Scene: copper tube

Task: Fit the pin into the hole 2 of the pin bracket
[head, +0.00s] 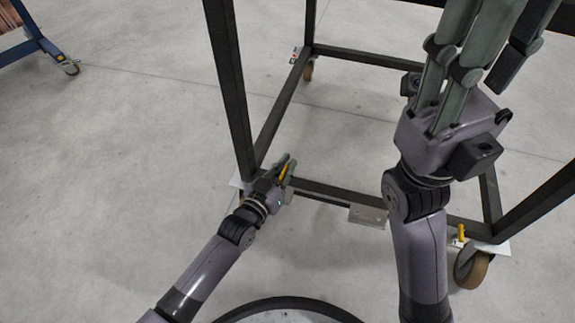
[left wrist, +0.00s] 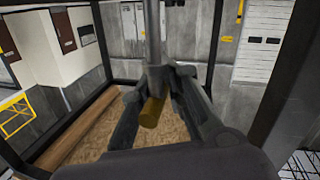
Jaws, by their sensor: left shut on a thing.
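My left gripper (head: 285,172) is beside the lower left corner of a dark metal frame in the head view. It is shut on a yellow pin (head: 283,173), which also shows as a brassy cylinder between the fingers (left wrist: 151,112) in the left wrist view. A grey metal plate (head: 368,216), perhaps the pin bracket, sits on the frame's near lower rail, right of the left gripper. Its holes are too small to make out. My right gripper (head: 497,35) is large in the upper right, its fingers apart and the tips cut off.
The dark wheeled frame (head: 231,85) surrounds the work area with posts and low rails. A caster (head: 472,268) and a small yellow part (head: 461,233) are at its near right corner. A blue cart (head: 38,45) stands far left. The grey floor (head: 120,130) on the left is clear.

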